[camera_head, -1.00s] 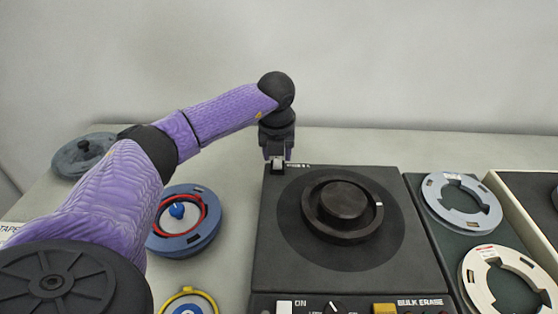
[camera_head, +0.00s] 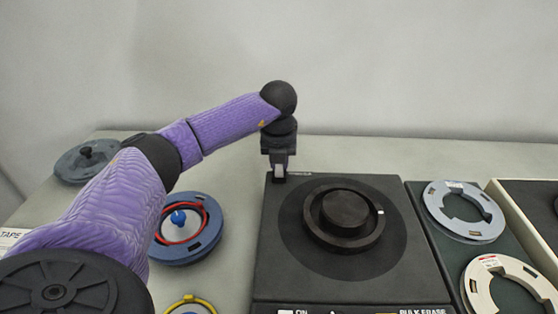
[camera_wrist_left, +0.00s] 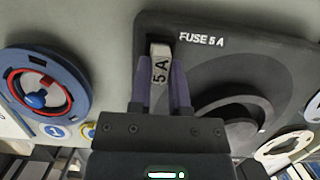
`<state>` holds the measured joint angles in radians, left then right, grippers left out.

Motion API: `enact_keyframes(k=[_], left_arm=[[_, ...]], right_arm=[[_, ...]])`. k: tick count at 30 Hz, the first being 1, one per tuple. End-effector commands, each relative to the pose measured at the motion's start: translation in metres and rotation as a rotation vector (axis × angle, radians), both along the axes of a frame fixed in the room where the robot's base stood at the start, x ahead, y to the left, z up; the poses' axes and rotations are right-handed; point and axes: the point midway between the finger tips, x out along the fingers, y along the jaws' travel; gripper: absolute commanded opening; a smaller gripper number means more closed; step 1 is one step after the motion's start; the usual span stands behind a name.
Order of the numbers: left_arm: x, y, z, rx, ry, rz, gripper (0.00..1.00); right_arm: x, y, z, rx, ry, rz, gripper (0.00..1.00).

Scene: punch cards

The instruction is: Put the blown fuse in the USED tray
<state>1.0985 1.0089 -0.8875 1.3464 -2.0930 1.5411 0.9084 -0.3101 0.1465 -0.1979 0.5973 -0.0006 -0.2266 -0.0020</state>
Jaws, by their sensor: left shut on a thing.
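My left gripper (camera_head: 279,176) is at the back left corner of a dark bulk eraser (camera_head: 400,262). It points down and is shut on a pale grey fuse block marked "5 A" (camera_wrist_left: 160,66). In the left wrist view its two purple fingers (camera_wrist_left: 160,92) flank the block. A dark slot (camera_wrist_left: 155,40) beside the lettering "FUSE 5 A" shows at the block's far end. I cannot tell how far the block is out of the slot. No tray with a readable USED label shows. My right gripper is not in view.
A blue reel with a red ring (camera_head: 188,250) lies left of the eraser, with a yellow-rimmed one in front. A dark reel (camera_head: 86,161) is at the back left. Right of the eraser are a grey ring (camera_head: 440,208), a cream ring (camera_head: 485,265) and a cream-edged box (camera_head: 520,230).

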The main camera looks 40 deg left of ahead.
Motion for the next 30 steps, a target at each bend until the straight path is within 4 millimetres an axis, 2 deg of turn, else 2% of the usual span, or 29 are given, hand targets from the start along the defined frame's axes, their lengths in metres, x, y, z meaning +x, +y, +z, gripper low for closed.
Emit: enact_keyframes(k=[3,21,30], left_arm=[[0.000,0.000,0.013,0.001,-0.002,0.000,0.00],[0.000,0.000,0.054,0.000,-0.001,0.000,0.00],[0.000,0.000,0.054,0.000,0.000,0.000,0.00]], right_arm=[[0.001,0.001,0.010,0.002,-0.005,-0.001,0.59],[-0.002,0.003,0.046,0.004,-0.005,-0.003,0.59],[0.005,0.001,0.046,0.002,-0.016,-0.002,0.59]])
